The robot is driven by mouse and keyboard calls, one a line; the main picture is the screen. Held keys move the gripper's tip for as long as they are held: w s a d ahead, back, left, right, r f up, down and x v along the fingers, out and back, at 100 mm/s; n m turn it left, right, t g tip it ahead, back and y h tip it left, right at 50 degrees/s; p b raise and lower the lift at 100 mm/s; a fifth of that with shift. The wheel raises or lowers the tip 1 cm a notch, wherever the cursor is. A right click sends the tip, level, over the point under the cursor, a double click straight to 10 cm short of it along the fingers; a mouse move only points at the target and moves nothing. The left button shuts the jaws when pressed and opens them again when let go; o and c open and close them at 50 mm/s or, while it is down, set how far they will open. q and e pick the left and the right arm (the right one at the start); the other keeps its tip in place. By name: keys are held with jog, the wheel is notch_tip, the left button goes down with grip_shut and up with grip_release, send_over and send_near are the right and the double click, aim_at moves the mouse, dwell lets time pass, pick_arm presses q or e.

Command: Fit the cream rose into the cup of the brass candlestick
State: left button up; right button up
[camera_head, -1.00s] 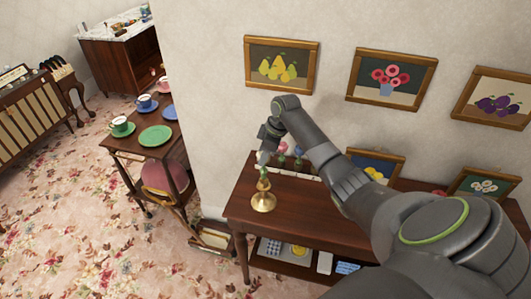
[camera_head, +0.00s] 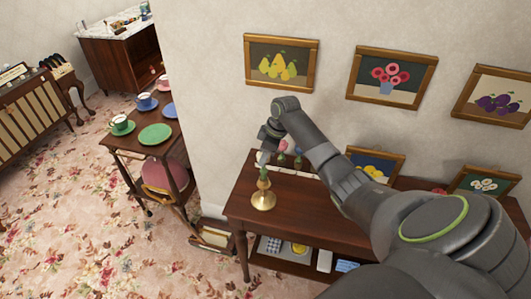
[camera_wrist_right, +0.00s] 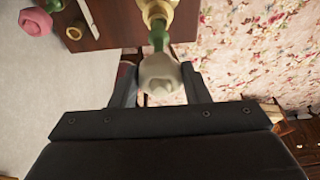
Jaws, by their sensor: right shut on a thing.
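My right gripper (camera_head: 264,157) is shut on the cream rose (camera_wrist_right: 160,72), whose pale bloom sits between the two fingers in the right wrist view. Its green stem (camera_wrist_right: 158,38) points away from the gripper towards the cup of the brass candlestick (camera_wrist_right: 157,10). In the head view the candlestick (camera_head: 263,200) stands upright on the dark wooden table, just below the gripper. The stem meets the cup in the picture; I cannot tell how far inside it is. The bloom is hard to make out in the head view. My left gripper is not in view.
A pale rack (camera_head: 300,169) with other flowers stands behind, close to the gripper and partly hidden by my right arm. The dark table (camera_head: 310,209) has bare top right of the candlestick. Framed pictures hang on the wall (camera_head: 215,70) behind.

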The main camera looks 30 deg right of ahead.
jog(key=shift+f+b, duration=0.5)
jog(key=shift+f, duration=0.7)
jog(key=o, duration=0.9)
jog(key=b+v, duration=0.4)
jog(key=v, duration=1.3)
jog(key=shift+r, duration=0.15)
jog(key=shift+d, duration=0.1)
